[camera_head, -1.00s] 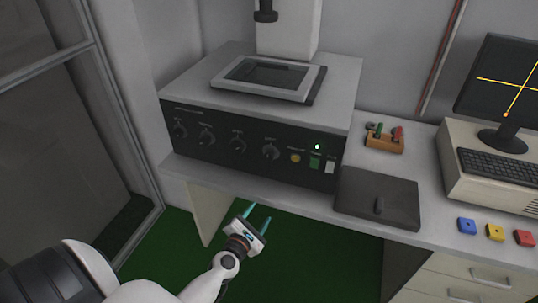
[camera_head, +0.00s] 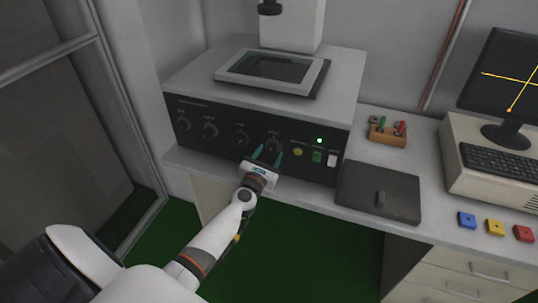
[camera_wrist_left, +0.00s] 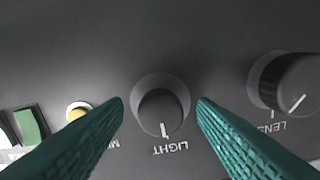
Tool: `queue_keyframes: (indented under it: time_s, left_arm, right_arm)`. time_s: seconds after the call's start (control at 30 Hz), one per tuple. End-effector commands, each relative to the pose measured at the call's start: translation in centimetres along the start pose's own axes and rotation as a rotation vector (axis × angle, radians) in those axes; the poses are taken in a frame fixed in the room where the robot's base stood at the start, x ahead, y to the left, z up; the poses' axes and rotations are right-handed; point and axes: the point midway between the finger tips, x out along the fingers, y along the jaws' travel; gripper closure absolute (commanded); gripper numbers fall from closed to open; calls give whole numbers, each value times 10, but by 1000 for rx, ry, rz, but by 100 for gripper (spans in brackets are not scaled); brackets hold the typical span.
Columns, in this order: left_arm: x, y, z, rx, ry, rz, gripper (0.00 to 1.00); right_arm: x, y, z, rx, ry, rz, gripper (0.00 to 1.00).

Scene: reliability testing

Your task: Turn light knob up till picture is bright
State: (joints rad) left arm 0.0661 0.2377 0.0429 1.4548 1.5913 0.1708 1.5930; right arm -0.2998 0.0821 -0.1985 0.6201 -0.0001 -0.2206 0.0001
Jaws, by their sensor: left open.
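The light knob (camera_wrist_left: 160,112) is a dark round knob with a white pointer mark, above an upside-down "LIGHT" label in the left wrist view. It is the rightmost knob (camera_head: 274,146) on the machine's black front panel in the head view. My left gripper (camera_head: 267,155) is open in front of it. In the left wrist view its teal fingers (camera_wrist_left: 160,115) stand on either side of the knob, with gaps showing on both sides. The monitor (camera_head: 505,85) shows a dark picture with a yellow cross. My right gripper is out of view.
The lens knob (camera_wrist_left: 285,82) is beside the light knob. A yellow button (camera_head: 298,152), a green switch (camera_head: 316,156) and a lit green lamp (camera_head: 319,140) are to the right on the panel. A dark flat box (camera_head: 378,188) lies on the desk right of the machine.

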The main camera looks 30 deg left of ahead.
Motion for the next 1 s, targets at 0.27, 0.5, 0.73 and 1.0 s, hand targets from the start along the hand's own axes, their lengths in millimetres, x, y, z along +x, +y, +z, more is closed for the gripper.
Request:
queue_keyframes:
  time_s: [0.27, 0.5, 0.73, 1.0]
  left_arm:
    - [5, 0, 0, 1, 0, 0, 48]
    - [5, 0, 0, 1, 0, 0, 74]
    - [5, 0, 0, 4, 0, 0, 93]
    - [4, 0, 0, 73, -1, 0, 92]
  right_arm:
    - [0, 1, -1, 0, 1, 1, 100]
    - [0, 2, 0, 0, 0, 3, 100]
    - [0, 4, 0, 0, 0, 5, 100]
    - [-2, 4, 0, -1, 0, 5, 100]
